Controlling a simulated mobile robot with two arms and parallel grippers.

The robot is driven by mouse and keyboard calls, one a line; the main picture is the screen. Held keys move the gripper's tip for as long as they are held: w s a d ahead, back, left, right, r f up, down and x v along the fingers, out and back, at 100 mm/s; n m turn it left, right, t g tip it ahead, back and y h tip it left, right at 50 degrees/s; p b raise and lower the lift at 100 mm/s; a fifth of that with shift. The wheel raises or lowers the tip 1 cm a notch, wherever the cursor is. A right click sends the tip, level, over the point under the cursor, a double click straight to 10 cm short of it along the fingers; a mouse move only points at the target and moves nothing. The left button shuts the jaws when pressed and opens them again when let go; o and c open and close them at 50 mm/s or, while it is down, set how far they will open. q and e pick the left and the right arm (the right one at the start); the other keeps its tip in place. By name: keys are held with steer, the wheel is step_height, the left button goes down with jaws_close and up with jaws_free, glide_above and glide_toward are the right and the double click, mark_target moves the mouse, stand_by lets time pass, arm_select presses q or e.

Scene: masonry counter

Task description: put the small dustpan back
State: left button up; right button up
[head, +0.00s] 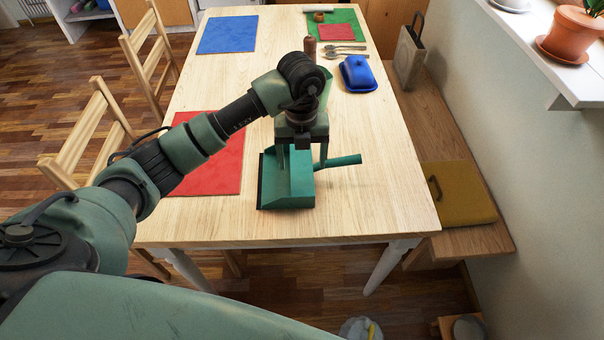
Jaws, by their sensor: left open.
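The small green dustpan (289,190) lies on the light wooden table (355,215) near its front edge. Its dark lip is at the left and its handle points right. My left gripper (303,163) points down over the dustpan from above, with its two fingers apart. The fingertips are at the back part of the pan, near the base of the handle. I cannot tell whether they touch it. My right gripper is not in view.
A red mat (215,165), a blue mat (228,35) and a green mat (345,22) lie on the table. A blue butter dish (357,73) and cutlery are farther back. A bench (440,135) with a mustard cushion (458,192) runs along the right. Chairs stand left.

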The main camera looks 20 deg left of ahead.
arm_select(q)
steer(key=shift+r, duration=1.7)
steer(key=shift+d+f, duration=0.1)
